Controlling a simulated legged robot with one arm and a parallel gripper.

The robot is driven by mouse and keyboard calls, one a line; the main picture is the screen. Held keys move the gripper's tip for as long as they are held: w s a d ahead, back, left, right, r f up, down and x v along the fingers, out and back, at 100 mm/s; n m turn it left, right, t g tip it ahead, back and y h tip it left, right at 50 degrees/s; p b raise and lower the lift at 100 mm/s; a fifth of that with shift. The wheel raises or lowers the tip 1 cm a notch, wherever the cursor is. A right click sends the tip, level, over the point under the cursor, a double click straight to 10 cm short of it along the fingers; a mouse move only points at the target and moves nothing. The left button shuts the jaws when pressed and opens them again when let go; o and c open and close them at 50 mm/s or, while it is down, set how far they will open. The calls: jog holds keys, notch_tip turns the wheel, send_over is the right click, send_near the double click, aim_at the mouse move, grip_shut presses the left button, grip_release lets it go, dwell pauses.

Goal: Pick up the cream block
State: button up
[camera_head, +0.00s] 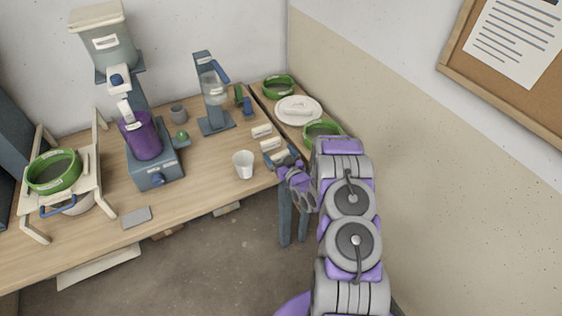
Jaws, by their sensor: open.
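Small cream blocks lie on the wooden table near its right end: one cream block (262,131) is farther back, and another cream block (271,144) is just in front of it. A further pale piece (279,156) shows at my gripper, partly covered by its blue-grey fingers. I cannot tell which of these is the task's block. My gripper (282,158) is open at the table's right front edge, close to the front blocks. The purple wrist hides part of this area, and I cannot tell whether the fingers touch anything.
A white cup (243,164) stands left of my gripper. A blue stand (213,99) with a clear vessel is behind it. A purple bucket (142,136) stands left. The wall is close on the right.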

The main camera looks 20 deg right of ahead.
jog(key=shift+w+a, duration=0.2)
jog(key=shift+w, duration=0.35)
jog(key=shift+d, duration=0.25)
jog(key=shift+c, duration=0.3)
jog(key=shift+d, duration=0.25)
jog(key=c, duration=0.3)
jog(key=shift+a, duration=0.1)
jog(key=shift+c, duration=1.3)
jog(key=shift+a, duration=0.25)
